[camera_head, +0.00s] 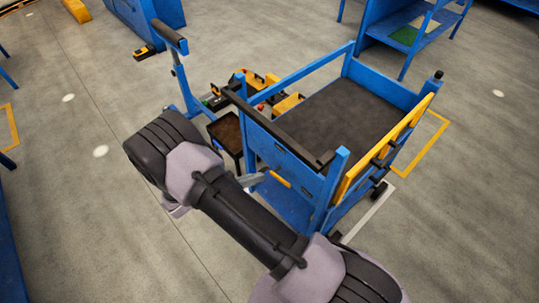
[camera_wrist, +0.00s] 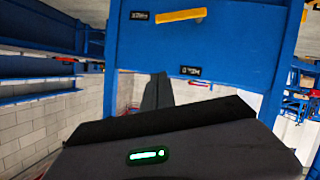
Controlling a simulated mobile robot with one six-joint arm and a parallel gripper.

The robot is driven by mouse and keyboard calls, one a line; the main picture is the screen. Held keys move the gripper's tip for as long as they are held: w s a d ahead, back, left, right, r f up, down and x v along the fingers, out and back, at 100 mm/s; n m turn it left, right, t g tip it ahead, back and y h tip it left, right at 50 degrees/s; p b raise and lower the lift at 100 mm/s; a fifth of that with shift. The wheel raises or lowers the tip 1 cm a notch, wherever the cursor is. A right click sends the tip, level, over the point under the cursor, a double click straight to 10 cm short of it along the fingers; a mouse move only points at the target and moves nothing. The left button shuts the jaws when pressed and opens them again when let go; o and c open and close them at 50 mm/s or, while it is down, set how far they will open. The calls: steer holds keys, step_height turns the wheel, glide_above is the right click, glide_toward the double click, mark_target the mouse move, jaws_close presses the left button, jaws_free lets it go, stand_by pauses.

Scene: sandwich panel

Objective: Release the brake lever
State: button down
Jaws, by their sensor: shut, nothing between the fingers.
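The brake lever appears to be the yellow bar (camera_wrist: 181,15) on the blue panel (camera_wrist: 225,45) at the top of the wrist view. It lies nearly horizontal, its right end slightly higher. In the head view a short yellow bar (camera_head: 281,179) shows low on the near side of the blue cart (camera_head: 333,190). My gripper (camera_wrist: 158,76) is shut and empty in the wrist view. Its fingertips appear below the lever, apart from it; the depth between them and the panel is hard to judge. In the head view my arm hides most of the gripper.
The cart has a dark top (camera_head: 335,115) and a yellow side rail (camera_head: 385,150). A blue stand (camera_head: 184,85) and yellow-black boxes (camera_head: 287,104) are behind.

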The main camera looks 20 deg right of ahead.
step_height(320, 180, down, 4)
steer(key=t, duration=0.2)
steer(key=b, duration=0.2)
glide_above(285, 183)
steer(key=w+a, duration=0.1)
steer(key=a, duration=0.2)
step_height(285, 183, down, 3)
steer(key=f, duration=0.1)
steer(key=f+b, duration=0.1)
steer(key=f, duration=0.1)
steer(key=shift+s+d+f+h, duration=0.15)
steer(key=shift+d+h, duration=0.15)
steer(key=shift+d, duration=0.1)
steer(key=shift+s+d+f+b, duration=0.1)
steer(key=shift+f+b, duration=0.2)
steer(key=shift+f, duration=0.05)
steer(key=shift+s+f+b, duration=0.2)
steer(key=shift+f+b, duration=0.35)
steer(key=shift+b, duration=0.05)
steer(key=shift+s+f+b, duration=0.15)
steer(key=shift+f+b, duration=0.35)
steer(key=shift+b, duration=0.1)
steer(key=shift+s+d+r, duration=0.1)
steer(key=shift+s+r, duration=0.1)
steer(key=shift+w, duration=0.1)
